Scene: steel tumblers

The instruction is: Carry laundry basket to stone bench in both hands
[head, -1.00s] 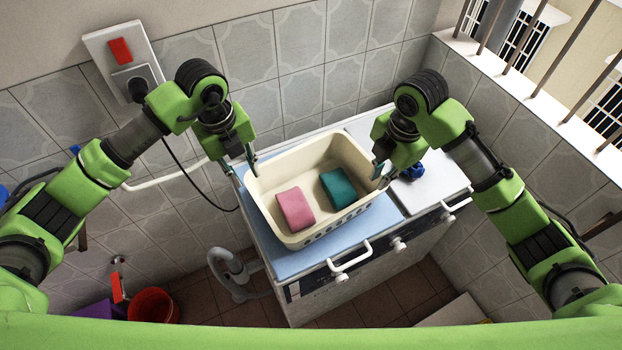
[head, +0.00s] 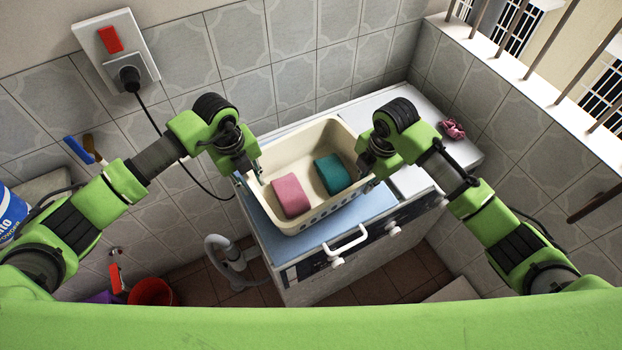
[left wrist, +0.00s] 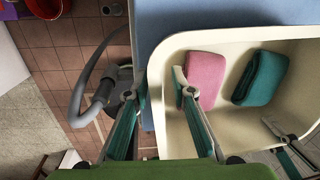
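The cream laundry basket (head: 334,128) sits on the blue top of a white appliance, with a pink folded cloth (head: 291,196) and a teal folded cloth (head: 332,174) inside. My left gripper (head: 250,172) is at its left rim. In the left wrist view the fingers of my left gripper (left wrist: 158,100) are spread, one outside and one inside the basket wall (left wrist: 163,70), with visible gaps. My right gripper (head: 368,168) is at the right rim; a finger shows inside the basket in the left wrist view, but its outer side is hidden. I cannot identify the stone bench for certain.
The appliance (head: 310,268) has white handles in front. A pale slab (head: 45,188) stands at the left wall near a blue-and-white tub (head: 8,212). A red bucket (head: 152,292) and grey hose (head: 222,256) are on the floor. A pink cloth (head: 453,129) lies back right.

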